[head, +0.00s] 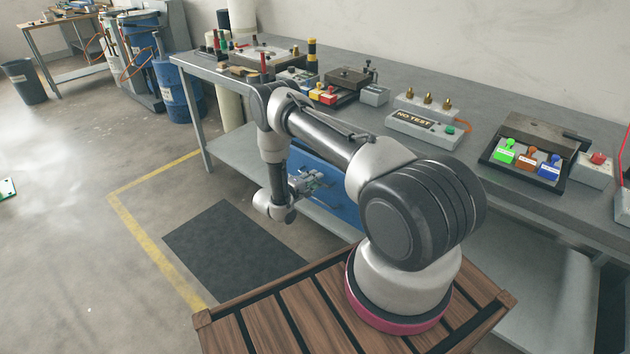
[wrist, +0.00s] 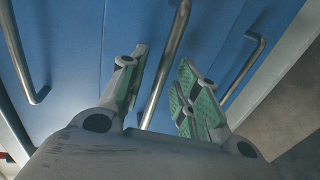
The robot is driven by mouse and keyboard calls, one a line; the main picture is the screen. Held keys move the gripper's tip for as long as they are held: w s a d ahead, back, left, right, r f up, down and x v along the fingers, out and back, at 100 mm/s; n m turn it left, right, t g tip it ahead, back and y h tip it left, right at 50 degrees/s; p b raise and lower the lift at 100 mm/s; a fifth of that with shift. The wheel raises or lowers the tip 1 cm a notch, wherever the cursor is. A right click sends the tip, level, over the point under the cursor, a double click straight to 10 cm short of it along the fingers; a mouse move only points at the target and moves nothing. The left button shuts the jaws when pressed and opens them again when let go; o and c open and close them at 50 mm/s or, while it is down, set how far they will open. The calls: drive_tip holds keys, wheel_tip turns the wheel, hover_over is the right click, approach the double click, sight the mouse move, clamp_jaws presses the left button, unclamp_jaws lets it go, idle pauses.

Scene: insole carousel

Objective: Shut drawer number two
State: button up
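A blue drawer cabinet (head: 338,204) stands under the workbench, mostly hidden behind my arm in the head view. My gripper (head: 315,180) is in front of its face. In the wrist view, my gripper (wrist: 160,88) is open, with green pads on its spread fingers. Blue drawer fronts (wrist: 75,60) fill the background, split by thin seams. A metal bar handle (wrist: 166,65) lies in the gap between the fingertips as seen; I cannot tell whether it touches them. Other handles show at left (wrist: 19,55) and right (wrist: 243,68). No drawer number is readable, and how far any drawer stands out is unclear.
A dark mat (head: 225,250) lies on the floor inside a yellow line (head: 150,245).

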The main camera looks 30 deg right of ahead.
sight(322, 190)
drive_tip(key=shift+w+d, duration=0.15)
drive_tip(key=shift+d, duration=0.25)
clamp_jaws()
drive_tip(key=x, duration=0.2)
drive_tip(key=r+x, duration=0.1)
drive_tip(key=x, duration=0.1)
drive_tip(key=shift+d+f, duration=0.15)
unclamp_jaws()
drive_tip(key=shift+d, duration=0.1)
